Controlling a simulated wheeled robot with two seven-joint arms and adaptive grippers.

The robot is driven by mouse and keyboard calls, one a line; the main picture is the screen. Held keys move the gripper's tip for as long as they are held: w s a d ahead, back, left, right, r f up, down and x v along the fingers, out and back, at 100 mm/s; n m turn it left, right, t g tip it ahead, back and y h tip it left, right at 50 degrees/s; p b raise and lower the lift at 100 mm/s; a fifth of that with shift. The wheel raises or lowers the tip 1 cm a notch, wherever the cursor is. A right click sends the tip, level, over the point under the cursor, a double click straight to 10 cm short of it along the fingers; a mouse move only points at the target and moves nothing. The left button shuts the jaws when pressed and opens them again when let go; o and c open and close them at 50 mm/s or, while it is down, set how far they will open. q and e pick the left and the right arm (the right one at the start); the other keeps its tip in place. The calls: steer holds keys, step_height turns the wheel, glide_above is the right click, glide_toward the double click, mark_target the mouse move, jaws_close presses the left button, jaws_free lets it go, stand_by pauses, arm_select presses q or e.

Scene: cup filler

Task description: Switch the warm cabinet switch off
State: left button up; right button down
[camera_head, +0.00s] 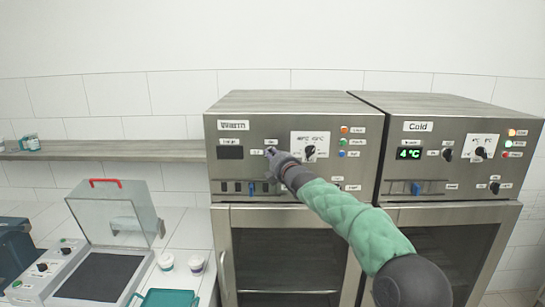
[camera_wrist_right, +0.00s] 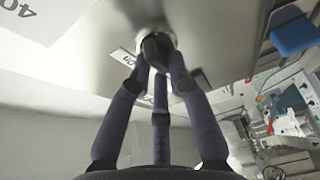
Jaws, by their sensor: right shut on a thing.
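The warm cabinet (camera_head: 290,102), labelled "Warm", stands in the middle of the head view. Its display (camera_head: 231,153) is dark. My right gripper (camera_head: 272,155) is at its panel, just right of the display, and covers the switch there in the head view. In the right wrist view, my right gripper (camera_wrist_right: 158,62) has its fingers closed around the black switch knob (camera_wrist_right: 157,46) on a pale round base. The knob's exact pointing is hidden by the fingers. My left gripper is not in view.
The cold cabinet (camera_head: 440,104) stands to the right with its display lit at 4°C. A temperature dial (camera_head: 310,151) and small coloured lights (camera_head: 344,142) sit right of my gripper. A machine with a clear lid (camera_head: 115,211) and two small cups (camera_head: 196,263) are at left.

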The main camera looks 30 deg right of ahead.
steer(key=c, duration=1.1)
jaws_free()
steer(key=shift+c, duration=0.2)
steer(key=s+a, duration=0.2)
steer(key=s, duration=0.9)
steer(key=shift+s, duration=0.4)
steer(key=shift+f, duration=0.1)
